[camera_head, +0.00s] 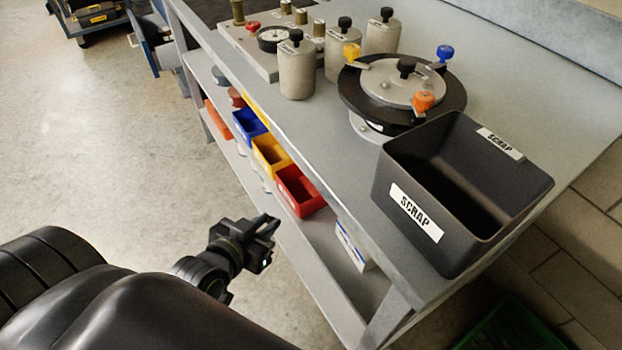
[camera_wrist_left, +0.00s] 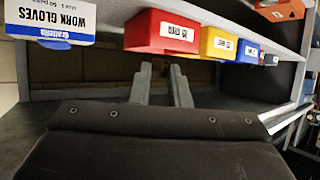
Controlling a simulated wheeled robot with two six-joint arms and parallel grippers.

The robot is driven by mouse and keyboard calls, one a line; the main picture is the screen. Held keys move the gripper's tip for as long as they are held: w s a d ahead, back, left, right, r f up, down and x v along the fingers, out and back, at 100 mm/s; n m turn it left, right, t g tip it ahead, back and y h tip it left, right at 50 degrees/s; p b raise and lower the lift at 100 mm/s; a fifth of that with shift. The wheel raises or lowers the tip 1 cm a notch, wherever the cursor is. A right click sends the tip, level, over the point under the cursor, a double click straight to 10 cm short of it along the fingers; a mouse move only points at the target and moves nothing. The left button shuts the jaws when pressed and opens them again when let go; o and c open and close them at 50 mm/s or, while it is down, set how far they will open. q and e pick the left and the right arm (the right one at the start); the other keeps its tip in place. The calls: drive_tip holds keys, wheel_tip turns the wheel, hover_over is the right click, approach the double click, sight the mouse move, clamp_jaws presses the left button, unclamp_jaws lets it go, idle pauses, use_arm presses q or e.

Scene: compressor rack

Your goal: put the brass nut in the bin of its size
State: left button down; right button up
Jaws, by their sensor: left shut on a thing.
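My left gripper (camera_head: 268,228) is beside the open side of the bench, left of and a little below the red bin. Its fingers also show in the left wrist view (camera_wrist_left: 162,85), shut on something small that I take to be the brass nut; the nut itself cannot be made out. On the lower shelf stand a red bin (camera_head: 300,191), a yellow bin (camera_head: 284,163) and a blue bin (camera_head: 247,133). The red (camera_wrist_left: 150,32), yellow (camera_wrist_left: 216,43) and blue (camera_wrist_left: 246,51) bins appear upside down in the wrist view, their size labels unreadable. My right gripper is not in view.
A black scrap bin (camera_head: 385,190) stands on the bench top (camera_head: 330,160). Behind it are a black round fixture (camera_head: 450,95) and grey cylinders (camera_head: 297,75). A work gloves box (camera_wrist_left: 50,18) sits on the shelf beside the red bin.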

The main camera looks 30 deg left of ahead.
use_arm(q)
drive_tip(key=w+f+b, duration=0.1)
drive_tip(key=w, duration=0.4)
drive_tip(key=w+f+b, duration=0.1)
drive_tip(key=w, duration=0.4)
drive_tip(key=w+f+b, duration=0.1)
drive_tip(key=w, duration=0.5)
drive_tip(key=shift+w, duration=0.1)
drive_tip(key=shift+f, duration=0.2)
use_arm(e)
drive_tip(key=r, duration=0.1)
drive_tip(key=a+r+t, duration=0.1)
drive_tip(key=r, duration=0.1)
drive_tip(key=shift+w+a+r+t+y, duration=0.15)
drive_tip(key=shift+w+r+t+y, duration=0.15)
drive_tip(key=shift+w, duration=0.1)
use_arm(q)
drive_tip(key=shift+f, duration=0.15)
drive_tip(key=shift+f, duration=0.4)
